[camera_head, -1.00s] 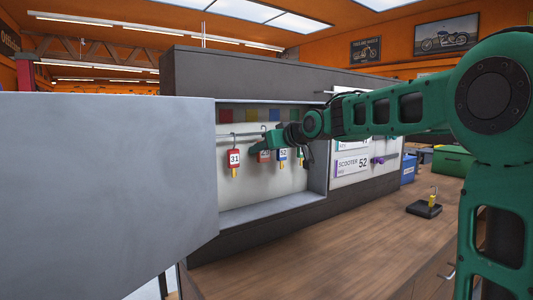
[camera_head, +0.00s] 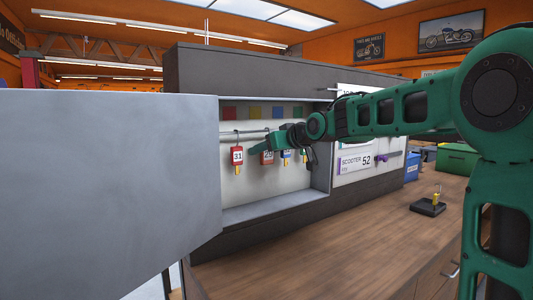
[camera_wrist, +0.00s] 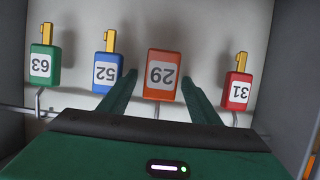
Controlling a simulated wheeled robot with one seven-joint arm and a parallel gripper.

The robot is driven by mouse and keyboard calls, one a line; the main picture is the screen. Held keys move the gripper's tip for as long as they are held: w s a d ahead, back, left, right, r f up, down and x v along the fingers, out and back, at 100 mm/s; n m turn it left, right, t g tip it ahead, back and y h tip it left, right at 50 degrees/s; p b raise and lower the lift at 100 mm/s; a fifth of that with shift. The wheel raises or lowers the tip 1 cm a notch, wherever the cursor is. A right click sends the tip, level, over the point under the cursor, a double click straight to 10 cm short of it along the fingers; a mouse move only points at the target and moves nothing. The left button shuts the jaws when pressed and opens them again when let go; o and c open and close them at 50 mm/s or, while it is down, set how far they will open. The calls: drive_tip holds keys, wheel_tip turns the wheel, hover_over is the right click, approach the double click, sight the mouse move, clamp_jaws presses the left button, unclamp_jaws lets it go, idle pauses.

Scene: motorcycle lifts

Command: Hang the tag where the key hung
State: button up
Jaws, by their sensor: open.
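An orange tag numbered 29 (camera_wrist: 161,76) is in line with the rail (camera_head: 229,135) in the key cabinet. It shows no yellow key, unlike its neighbours. My gripper (camera_wrist: 160,80) is open, with one finger on each side of this tag. Small gaps seem to show, but I cannot tell whether a finger touches it. In the head view the tag (camera_head: 266,157) is partly behind my gripper (camera_head: 262,147). The red tag 31 (camera_head: 237,155), the blue tag 52 (camera_wrist: 106,72) and the green tag 63 (camera_wrist: 43,66) hang beside it with yellow keys. The tag's hook is mostly hidden.
The open grey cabinet door (camera_head: 110,190) fills the left of the head view. The cabinet's side wall (camera_head: 321,150) stands close right of my gripper. A black holder (camera_head: 428,207) with a yellow item stands on the wooden bench (camera_head: 330,255), whose front is clear.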

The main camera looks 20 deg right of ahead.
drive_tip(key=v, duration=1.1)
drive_tip(key=s+d+f+m+g+h, duration=0.2)
drive_tip(key=s+d+f+m+g, duration=0.15)
drive_tip(key=s+d+f, duration=0.45)
drive_tip(key=s+d+f+m+g+h, duration=0.2)
drive_tip(key=s+d+f+g, duration=0.2)
drive_tip(key=s+f, duration=0.85)
drive_tip(key=s+f+m+g, duration=0.2)
drive_tip(key=s+f, duration=0.4)
drive_tip(key=s, duration=0.4)
drive_tip(key=s+f+m+g, duration=0.2)
drive_tip(key=s+f+g, duration=0.2)
drive_tip(key=s+f, duration=0.3)
drive_tip(key=s+d, duration=0.1)
drive_tip(key=s, duration=0.3)
drive_tip(key=shift+m, duration=0.25)
drive_tip(key=shift+w+f, duration=0.3)
drive_tip(key=shift+w, duration=0.35)
